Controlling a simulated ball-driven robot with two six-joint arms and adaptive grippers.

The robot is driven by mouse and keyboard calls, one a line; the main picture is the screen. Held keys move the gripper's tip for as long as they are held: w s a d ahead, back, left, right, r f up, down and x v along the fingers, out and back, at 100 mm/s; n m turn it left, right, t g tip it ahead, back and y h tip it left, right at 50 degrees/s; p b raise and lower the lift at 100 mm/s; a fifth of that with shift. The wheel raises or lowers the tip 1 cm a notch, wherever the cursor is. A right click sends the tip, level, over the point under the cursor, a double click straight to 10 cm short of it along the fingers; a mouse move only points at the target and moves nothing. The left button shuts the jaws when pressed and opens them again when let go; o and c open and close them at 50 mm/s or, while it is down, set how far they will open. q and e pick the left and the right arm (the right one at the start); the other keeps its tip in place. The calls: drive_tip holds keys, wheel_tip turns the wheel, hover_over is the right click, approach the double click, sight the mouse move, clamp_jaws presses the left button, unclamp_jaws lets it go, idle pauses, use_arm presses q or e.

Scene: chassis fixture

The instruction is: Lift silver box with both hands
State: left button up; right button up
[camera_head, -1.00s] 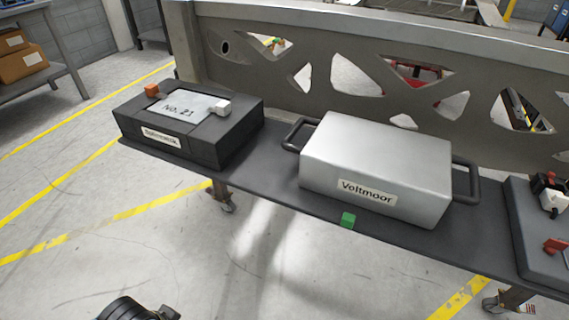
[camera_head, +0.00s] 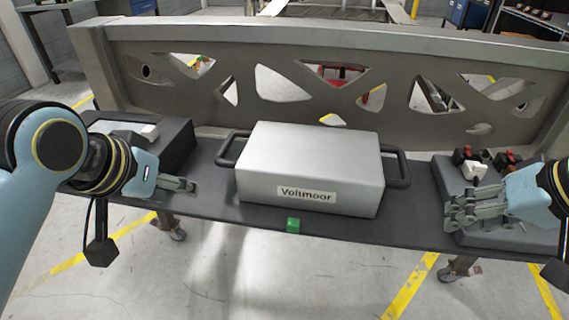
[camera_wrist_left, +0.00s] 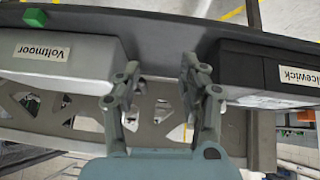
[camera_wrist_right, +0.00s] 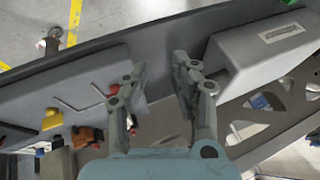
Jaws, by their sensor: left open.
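The silver box (camera_head: 308,160) labelled Voltmoor sits flat on the dark bench, with a dark handle on each side, the left handle (camera_head: 226,148) and the right handle (camera_head: 403,168). The box also shows in the left wrist view (camera_wrist_left: 75,58) and the right wrist view (camera_wrist_right: 262,50). My left gripper (camera_head: 192,186) is left of the box, apart from the left handle; its fingers are spread and empty in the left wrist view (camera_wrist_left: 158,72). My right gripper (camera_head: 450,210) is right of the box, apart from the right handle; its fingers are spread and empty in the right wrist view (camera_wrist_right: 160,68).
A black box (camera_head: 178,140) stands on the bench (camera_head: 345,227) at left, partly behind my left arm. A grey block with red, black and white parts (camera_head: 450,175) lies at right, under my right gripper. A green cube (camera_head: 293,225) is at the front edge. A perforated grey panel (camera_head: 225,52) stands behind.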

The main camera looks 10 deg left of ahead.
use_arm(q)
drive_tip(key=t, duration=0.2)
approach(223, 146)
use_arm(e)
drive_tip(key=y, duration=0.2)
approach(404, 163)
use_arm(q)
drive_tip(key=shift+w+a+n+h, duration=0.25)
drive_tip(key=shift+n+h, duration=0.05)
drive_tip(key=shift+h, duration=0.1)
use_arm(e)
drive_tip(key=shift+s+d+f+m, duration=0.2)
drive_tip(key=shift+s+d+m, duration=0.05)
drive_tip(key=shift+s+m, duration=0.05)
use_arm(q)
drive_tip(key=shift+f, duration=0.1)
drive_tip(key=x, duration=1)
drive_tip(key=shift+w+f, duration=0.2)
drive_tip(key=shift+f, duration=0.2)
use_arm(e)
drive_tip(key=x, duration=1.1)
drive_tip(key=shift+w+r, duration=0.1)
use_arm(q)
drive_tip(key=shift+c, duration=0.4)
use_arm(e)
drive_tip(key=shift+c, duration=0.4)
